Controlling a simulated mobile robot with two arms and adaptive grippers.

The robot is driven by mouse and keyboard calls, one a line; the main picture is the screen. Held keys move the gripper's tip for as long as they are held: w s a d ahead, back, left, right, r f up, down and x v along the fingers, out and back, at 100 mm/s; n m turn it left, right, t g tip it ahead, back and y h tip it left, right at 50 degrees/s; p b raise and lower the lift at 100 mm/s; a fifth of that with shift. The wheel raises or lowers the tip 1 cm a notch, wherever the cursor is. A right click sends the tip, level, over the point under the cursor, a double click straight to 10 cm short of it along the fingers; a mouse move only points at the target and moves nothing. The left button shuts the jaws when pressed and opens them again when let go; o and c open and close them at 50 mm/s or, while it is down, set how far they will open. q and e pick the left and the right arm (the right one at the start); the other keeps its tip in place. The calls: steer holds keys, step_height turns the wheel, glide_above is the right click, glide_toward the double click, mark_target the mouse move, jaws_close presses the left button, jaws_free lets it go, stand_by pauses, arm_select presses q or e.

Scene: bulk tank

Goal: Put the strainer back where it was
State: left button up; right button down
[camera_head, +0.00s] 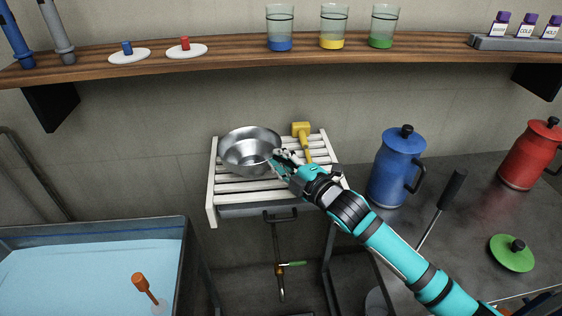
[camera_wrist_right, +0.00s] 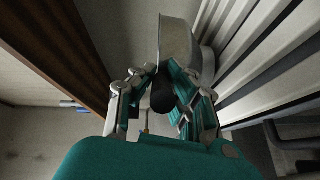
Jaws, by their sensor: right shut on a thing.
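The strainer (camera_head: 250,147) is a shiny metal bowl over the left part of a white slatted rack (camera_head: 213,190). Its metal side also shows in the right wrist view (camera_wrist_right: 178,42). My right gripper (camera_head: 281,161) reaches in from the lower right and is shut on the strainer at its right side. In the wrist view the fingers (camera_wrist_right: 160,92) close around a dark handle. The bowl opens upward, slightly tilted. I cannot tell whether it touches the slats. My left gripper is out of view.
A yellow tool (camera_head: 302,130) lies on the rack's right side. A blue jug (camera_head: 396,170), a red jug (camera_head: 530,155) and a green lid (camera_head: 511,254) stand on the right counter. A wooden shelf (camera_head: 230,48) with beakers runs above. A blue-filled tank (camera_head: 90,268) is lower left.

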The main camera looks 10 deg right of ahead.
steer(key=shift+f, duration=0.5)
steer(key=c, duration=1.4)
jaws_free()
steer(key=shift+s, duration=0.15)
steer(key=b+v, duration=0.1)
steer(key=v, duration=1)
steer(key=shift+s+d, duration=0.2)
steer(key=shift+s, duration=0.15)
